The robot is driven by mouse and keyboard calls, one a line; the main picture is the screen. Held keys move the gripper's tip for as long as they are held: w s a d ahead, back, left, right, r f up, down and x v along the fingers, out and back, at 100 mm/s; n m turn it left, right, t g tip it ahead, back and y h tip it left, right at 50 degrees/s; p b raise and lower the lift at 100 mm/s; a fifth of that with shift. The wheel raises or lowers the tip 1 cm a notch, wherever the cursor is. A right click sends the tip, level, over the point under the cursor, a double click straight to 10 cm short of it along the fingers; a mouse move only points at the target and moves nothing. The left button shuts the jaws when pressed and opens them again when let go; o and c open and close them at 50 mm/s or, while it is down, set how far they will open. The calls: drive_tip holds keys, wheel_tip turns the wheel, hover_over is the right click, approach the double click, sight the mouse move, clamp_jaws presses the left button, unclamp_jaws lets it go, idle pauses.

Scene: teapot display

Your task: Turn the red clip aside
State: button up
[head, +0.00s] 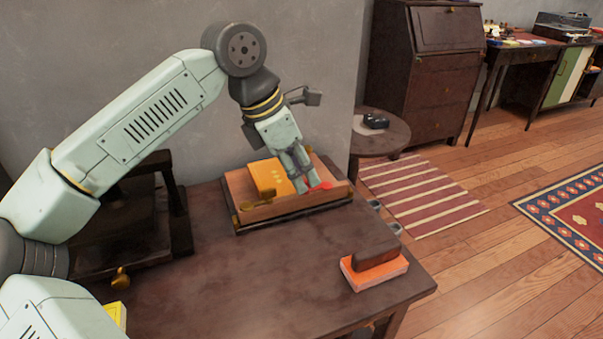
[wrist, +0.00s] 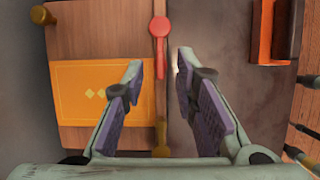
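The red clip (wrist: 160,45) has a round head and a narrow tail. It lies along the right edge of a wooden board (wrist: 100,30) in the wrist view, tail pointing toward my gripper. In the head view the red clip (head: 321,186) shows beside my fingertips. My gripper (wrist: 159,66) is open and empty, its fingers on either side of the clip's tail in the picture; I cannot tell whether they touch it. It also shows in the head view (head: 303,186), low over the board. A yellow-orange book or panel (wrist: 88,92) lies on the board.
A brass clip (wrist: 161,138) sits on the same board edge, nearer my wrist; it also shows in the head view (head: 258,198). An orange block with a brown top (head: 374,270) stands at the table's right. The table (head: 240,265) is bare in front of the board.

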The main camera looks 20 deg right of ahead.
drive_tip(key=v, duration=1.1)
